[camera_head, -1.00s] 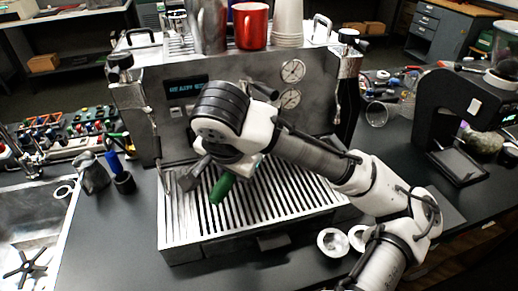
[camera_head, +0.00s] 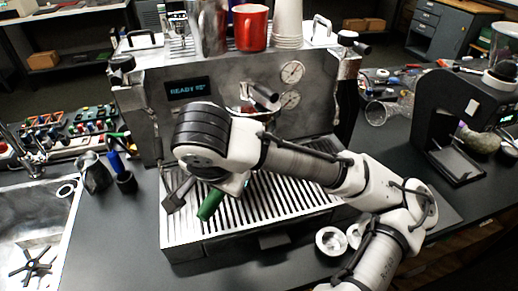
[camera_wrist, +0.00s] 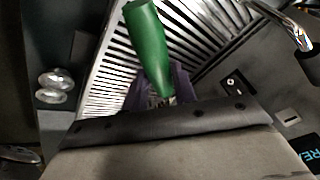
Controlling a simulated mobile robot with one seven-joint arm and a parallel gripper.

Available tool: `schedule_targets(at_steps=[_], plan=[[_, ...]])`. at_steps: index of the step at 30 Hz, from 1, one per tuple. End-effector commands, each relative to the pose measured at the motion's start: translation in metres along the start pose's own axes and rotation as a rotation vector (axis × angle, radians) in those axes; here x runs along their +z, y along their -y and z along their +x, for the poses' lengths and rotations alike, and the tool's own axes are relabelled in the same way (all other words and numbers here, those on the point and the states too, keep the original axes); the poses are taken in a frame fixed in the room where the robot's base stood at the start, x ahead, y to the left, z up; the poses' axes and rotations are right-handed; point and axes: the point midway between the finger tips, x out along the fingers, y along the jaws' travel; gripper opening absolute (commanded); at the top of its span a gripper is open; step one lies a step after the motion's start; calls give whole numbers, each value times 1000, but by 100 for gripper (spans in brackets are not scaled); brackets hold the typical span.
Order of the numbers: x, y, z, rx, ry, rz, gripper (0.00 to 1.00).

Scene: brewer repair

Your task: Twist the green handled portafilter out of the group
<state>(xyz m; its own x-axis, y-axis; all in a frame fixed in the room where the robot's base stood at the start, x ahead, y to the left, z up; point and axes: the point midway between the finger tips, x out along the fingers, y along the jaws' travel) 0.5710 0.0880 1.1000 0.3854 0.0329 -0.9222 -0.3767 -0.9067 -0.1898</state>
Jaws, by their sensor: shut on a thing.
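The portafilter's green handle (camera_head: 210,204) shows in the head view below my wrist, above the slatted drip tray (camera_head: 290,208). It slants down and left. In the wrist view the green handle (camera_wrist: 148,45) sticks out from my gripper (camera_wrist: 162,92), which is shut on the portafilter near the handle's base. A dark grey piece (camera_head: 176,194) shows left of the handle in the head view; I cannot tell whether it is the portafilter's head or a finger. My wrist hides part of the machine front, so the group is not clearly visible.
The espresso machine (camera_head: 320,75) carries a red mug (camera_head: 250,28) and paper cups on top. A black-handled fitting (camera_head: 262,96) juts from its front. Metal pitchers (camera_head: 95,175) stand left by the sink (camera_head: 35,220). Small metal cups (camera_head: 332,242) sit front right. A grinder (camera_head: 470,115) stands right.

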Motion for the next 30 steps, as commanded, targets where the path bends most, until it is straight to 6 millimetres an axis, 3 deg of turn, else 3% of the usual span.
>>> schedule_targets(at_steps=[30], plan=[[73, 2, -24, -2, -3, -2, 0]])
